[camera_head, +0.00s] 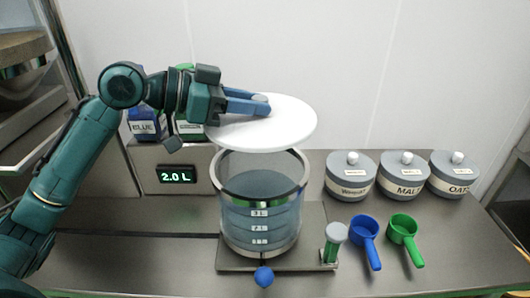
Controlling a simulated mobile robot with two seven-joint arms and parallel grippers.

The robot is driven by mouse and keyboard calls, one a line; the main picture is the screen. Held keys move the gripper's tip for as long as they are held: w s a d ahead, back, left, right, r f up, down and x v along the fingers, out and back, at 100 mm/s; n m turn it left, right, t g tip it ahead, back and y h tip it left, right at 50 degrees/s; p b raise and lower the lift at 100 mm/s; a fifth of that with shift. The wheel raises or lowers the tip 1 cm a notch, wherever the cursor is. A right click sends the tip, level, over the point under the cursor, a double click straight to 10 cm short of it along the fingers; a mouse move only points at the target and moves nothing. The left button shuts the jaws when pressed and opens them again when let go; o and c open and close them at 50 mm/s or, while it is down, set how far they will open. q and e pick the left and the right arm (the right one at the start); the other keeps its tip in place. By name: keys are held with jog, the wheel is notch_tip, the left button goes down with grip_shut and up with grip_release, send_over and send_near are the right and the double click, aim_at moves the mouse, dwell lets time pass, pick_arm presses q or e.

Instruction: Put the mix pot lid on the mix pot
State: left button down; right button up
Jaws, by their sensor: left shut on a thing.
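The mix pot lid (285,125) is a round white disc. My left gripper (264,105) is shut on the knob at its top and holds it up in the air. The mix pot (262,222) is a clear cylinder with a grey rim and blue-grey contents, standing below the lid. The lid is above the pot's open top, apart from it and set a little toward the back. The pot's rim is open to view at the front. My right gripper is not in view.
A 2.0 L display (177,175) stands left of the pot. A blue scoop (367,238) and a green scoop (404,235) lie to the right. Labelled grey jars (403,176) stand behind them. A green-bodied post (331,244) and a blue knob (264,277) are near the pot's base.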

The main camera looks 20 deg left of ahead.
aim_at(250, 131)
pick_arm(q)
jog(key=f, duration=0.5)
jog(key=shift+s+f, duration=0.1)
jog(key=shift+s, duration=0.1)
notch_tip(250, 131, down, 4)
jog(key=shift+w+f, duration=0.1)
jog(key=shift+f, duration=0.15)
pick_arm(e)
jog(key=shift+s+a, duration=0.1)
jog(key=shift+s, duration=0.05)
pick_arm(q)
jog(key=shift+f, duration=0.2)
jog(key=c, duration=1.2)
grip_release()
jog(key=shift+o, duration=0.2)
jog(key=shift+r, duration=0.1)
